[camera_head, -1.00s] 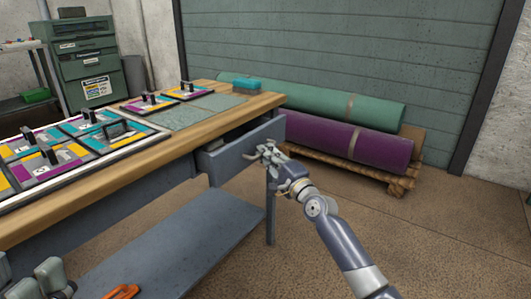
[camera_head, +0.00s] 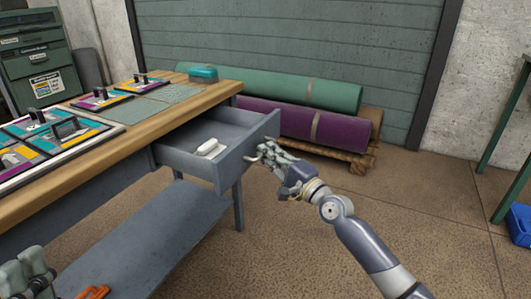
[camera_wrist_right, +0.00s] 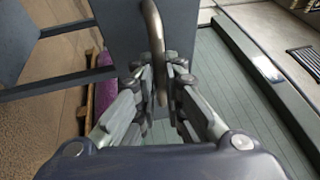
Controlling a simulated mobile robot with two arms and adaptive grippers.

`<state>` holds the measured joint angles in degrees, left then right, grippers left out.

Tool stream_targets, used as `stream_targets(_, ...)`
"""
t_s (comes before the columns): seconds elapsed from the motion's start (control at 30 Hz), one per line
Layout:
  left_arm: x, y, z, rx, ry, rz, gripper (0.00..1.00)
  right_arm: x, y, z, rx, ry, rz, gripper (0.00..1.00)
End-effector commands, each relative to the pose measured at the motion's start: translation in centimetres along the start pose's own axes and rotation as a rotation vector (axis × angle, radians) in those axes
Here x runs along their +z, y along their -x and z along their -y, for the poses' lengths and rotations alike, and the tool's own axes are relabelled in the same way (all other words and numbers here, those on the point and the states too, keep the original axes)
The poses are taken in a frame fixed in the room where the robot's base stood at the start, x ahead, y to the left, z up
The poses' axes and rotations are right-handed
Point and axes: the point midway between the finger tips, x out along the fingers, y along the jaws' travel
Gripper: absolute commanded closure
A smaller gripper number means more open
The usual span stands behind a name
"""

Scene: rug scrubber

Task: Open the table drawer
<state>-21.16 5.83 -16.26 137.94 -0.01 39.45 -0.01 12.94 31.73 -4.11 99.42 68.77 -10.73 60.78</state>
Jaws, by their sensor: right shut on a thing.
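The table drawer (camera_head: 232,165) is grey and stands well out from under the wooden tabletop (camera_head: 150,118). A small white object (camera_head: 210,148) lies inside it. My right gripper (camera_head: 266,152) is at the outer face of the drawer front, shut on its handle. In the right wrist view the curved metal handle (camera_wrist_right: 154,30) runs down between the fingers of the right gripper (camera_wrist_right: 163,80). My left gripper (camera_head: 28,272) shows only in part at the bottom left corner; its fingertips are not clear.
Puzzle-like panels (camera_head: 45,135) and a teal box (camera_head: 203,74) are on the tabletop. A grey lower shelf (camera_head: 160,235) is under the table. Rolled rugs (camera_head: 300,118) lie on a pallet behind. The floor to the right is open, up to a green-legged stand (camera_head: 508,150).

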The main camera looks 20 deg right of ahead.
Motion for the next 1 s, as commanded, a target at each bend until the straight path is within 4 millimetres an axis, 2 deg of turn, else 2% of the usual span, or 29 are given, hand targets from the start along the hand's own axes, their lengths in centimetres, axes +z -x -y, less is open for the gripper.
stream_targets(0.2,0.0,0.0,0.0,0.0,0.0,-0.001,0.6,0.1,0.0,-0.1,0.002,-0.001,0.001,1.0)
stream_targets(0.23,0.0,0.0,0.0,0.0,0.0,-0.001,0.6,0.1,0.0,-0.1,0.003,-0.001,0.001,0.84)
stream_targets(0.3,0.0,0.0,0.0,0.0,0.0,-0.002,0.6,0.1,0.0,-0.1,0.002,-0.001,0.001,0.7)
stream_targets(0.73,0.0,0.1,-0.1,-0.001,0.003,-0.001,0.6,0.0,0.5,-0.1,0.002,0.0,0.0,0.7)
stream_targets(0.87,0.0,0.0,0.0,-0.001,0.002,-0.001,0.6,0.0,2.0,-0.2,0.004,0.0,0.0,0.7)
stream_targets(1.0,0.0,0.0,0.0,0.0,0.002,-0.001,0.6,0.0,4.5,-0.3,0.006,0.001,0.001,0.7)
